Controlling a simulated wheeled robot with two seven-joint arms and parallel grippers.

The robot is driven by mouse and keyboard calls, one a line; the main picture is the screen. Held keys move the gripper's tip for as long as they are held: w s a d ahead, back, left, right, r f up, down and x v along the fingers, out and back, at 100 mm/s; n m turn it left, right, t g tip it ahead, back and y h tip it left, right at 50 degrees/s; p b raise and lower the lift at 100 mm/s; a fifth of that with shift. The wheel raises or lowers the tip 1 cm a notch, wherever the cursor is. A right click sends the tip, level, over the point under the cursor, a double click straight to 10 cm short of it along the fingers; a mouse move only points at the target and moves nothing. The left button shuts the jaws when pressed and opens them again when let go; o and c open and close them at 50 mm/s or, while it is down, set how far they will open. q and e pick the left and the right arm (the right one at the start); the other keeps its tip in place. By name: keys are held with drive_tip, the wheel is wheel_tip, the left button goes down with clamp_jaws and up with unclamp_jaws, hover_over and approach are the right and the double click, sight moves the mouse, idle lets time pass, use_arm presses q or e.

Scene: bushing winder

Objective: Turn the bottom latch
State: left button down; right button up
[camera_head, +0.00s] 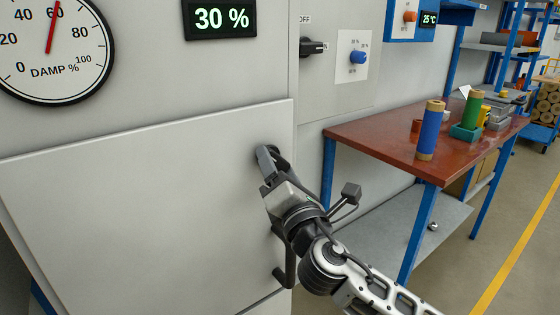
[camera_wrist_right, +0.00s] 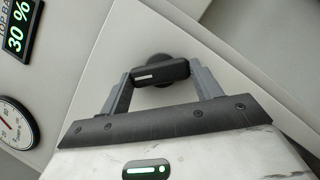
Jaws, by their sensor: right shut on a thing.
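The latch (camera_head: 279,153) is a small black knob near the top right edge of a pale grey cabinet door. In the right wrist view the latch (camera_wrist_right: 160,72) is a short black bar with a white line on it, on a round black base. My right gripper (camera_head: 267,160) reaches it from below right. The gripper's two grey fingers (camera_wrist_right: 161,76) sit at the bar's two ends, shut on it. In the head view the fingers and wrist cover most of the latch, so its angle is hard to tell there. My left gripper is not in view.
A dark curved door handle (camera_head: 287,270) stands just below my right wrist, partly covered. A gauge (camera_head: 55,45) and a 30 % display (camera_head: 221,18) are above the door. A red-topped bench (camera_head: 385,138) with spools is at right.

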drive_tip(key=m, duration=0.1)
drive_tip(key=m+h+p, duration=0.1)
drive_tip(key=m+p, duration=0.1)
drive_tip(key=shift+s+a+r+m+g+h, duration=0.1)
drive_tip(key=shift+r+m+g+h, duration=0.15)
drive_tip(key=shift+m+g+h, duration=0.05)
drive_tip(key=m+p, duration=0.2)
drive_tip(key=m+g+h+p, duration=0.1)
drive_tip(key=m+p, duration=0.2)
drive_tip(key=shift+r+g, duration=0.15)
drive_tip(key=shift+g, duration=0.15)
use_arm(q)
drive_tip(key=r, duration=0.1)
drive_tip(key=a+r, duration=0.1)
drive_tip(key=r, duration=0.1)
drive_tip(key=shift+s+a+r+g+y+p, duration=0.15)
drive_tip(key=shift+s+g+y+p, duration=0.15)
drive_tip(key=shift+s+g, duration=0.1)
use_arm(e)
drive_tip(key=shift+m+h, duration=0.3)
drive_tip(key=shift+m, duration=0.1)
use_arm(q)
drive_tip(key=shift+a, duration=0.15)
use_arm(e)
drive_tip(key=shift+m, duration=0.3)
drive_tip(key=o, duration=1)
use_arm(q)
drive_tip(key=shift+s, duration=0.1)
